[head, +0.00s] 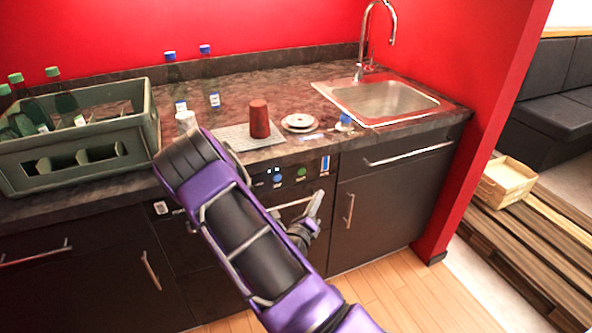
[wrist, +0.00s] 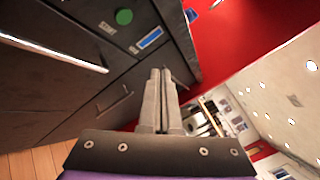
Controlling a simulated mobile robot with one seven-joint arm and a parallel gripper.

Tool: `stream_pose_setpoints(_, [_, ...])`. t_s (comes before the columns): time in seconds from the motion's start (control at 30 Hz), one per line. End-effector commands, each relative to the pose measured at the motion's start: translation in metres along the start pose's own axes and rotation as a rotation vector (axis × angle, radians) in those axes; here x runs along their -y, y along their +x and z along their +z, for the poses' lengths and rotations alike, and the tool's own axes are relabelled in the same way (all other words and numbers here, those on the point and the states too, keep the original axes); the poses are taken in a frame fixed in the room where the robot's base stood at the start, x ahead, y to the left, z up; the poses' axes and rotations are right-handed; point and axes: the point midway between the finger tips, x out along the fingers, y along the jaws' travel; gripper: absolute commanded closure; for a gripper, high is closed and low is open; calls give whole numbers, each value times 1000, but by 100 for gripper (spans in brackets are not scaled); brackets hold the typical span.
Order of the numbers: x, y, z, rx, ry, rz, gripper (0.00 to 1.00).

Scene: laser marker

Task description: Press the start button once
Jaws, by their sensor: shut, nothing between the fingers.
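A control panel on the dark cabinet front carries a round green button (head: 301,171) and a round blue button (head: 277,178). The green button also shows near the top of the wrist view (wrist: 124,17). My gripper (head: 318,194) is in front of the cabinet, below and slightly right of the green button in the head view. In the wrist view its two grey fingers (wrist: 160,71) lie together, shut and empty. The green button is up and left of the fingertips there, and apart from them.
A blue-and-white label (head: 325,165) is right of the buttons. A bar handle (head: 295,203) runs below the panel. On the counter above stand a red cylinder (head: 259,119), stacked plates (head: 299,122) and a green crate (head: 78,148) with bottles. A sink (head: 388,101) is at right.

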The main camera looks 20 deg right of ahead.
Motion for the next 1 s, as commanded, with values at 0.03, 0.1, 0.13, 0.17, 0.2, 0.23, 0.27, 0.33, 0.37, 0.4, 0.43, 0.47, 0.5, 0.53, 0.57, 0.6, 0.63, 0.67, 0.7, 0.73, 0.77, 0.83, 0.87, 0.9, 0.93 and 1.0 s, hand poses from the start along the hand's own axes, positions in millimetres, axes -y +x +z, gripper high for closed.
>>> stream_pose_setpoints(0.03, [0, 0, 0, 0, 0, 0, 100])
stream_pose_setpoints(0.1, [0, 0, 0, 0, 0, 0, 100])
stream_pose_setpoints(0.13, [0, 0, 0, 0, 0, 0, 100])
stream_pose_setpoints(0.17, [0, 0, 0, 0, 0, 0, 100])
stream_pose_setpoints(0.2, [0, 0, 0, 0, 0, 0, 100])
stream_pose_setpoints(0.23, [0, 0, 0, 0, 0, 0, 100])
stream_pose_setpoints(0.27, [0, 0, 0, 0, 0, -1, 100])
stream_pose_setpoints(0.33, [-1, 2, 1, 0, 1, -1, 100])
stream_pose_setpoints(0.37, [-2, 2, 1, 0, 2, -1, 100])
stream_pose_setpoints(0.4, [-3, 4, 2, 0, 3, -2, 100])
stream_pose_setpoints(0.43, [-5, 6, 3, -1, 2, -2, 100])
stream_pose_setpoints(0.47, [-6, 8, 4, -1, 2, -2, 100])
stream_pose_setpoints(0.5, [-9, 11, 7, 0, 3, -2, 100])
stream_pose_setpoints(0.53, [-11, 14, 9, 0, 4, -2, 100])
stream_pose_setpoints(0.57, [-13, 16, 11, 1, 3, -2, 100])
stream_pose_setpoints(0.6, [-16, 20, 14, 1, 5, -2, 100])
stream_pose_setpoints(0.63, [-19, 24, 16, 1, 5, -2, 100])
stream_pose_setpoints(0.67, [-21, 27, 18, 1, 5, -2, 100])
stream_pose_setpoints(0.7, [-24, 31, 21, 1, 5, -3, 100])
stream_pose_setpoints(0.73, [-26, 34, 23, 0, 4, -3, 100])
stream_pose_setpoints(0.77, [-28, 37, 25, 0, 5, -3, 100])
stream_pose_setpoints(0.83, [-32, 44, 30, 0, 4, -3, 100])
stream_pose_setpoints(0.87, [-33, 46, 33, 1, 3, -3, 100])
stream_pose_setpoints(0.9, [-36, 49, 35, 1, 2, -2, 100])
stream_pose_setpoints(0.93, [-37, 51, 36, 0, 1, -1, 100])
stream_pose_setpoints(1.0, [-40, 55, 40, 1, 2, -2, 100])
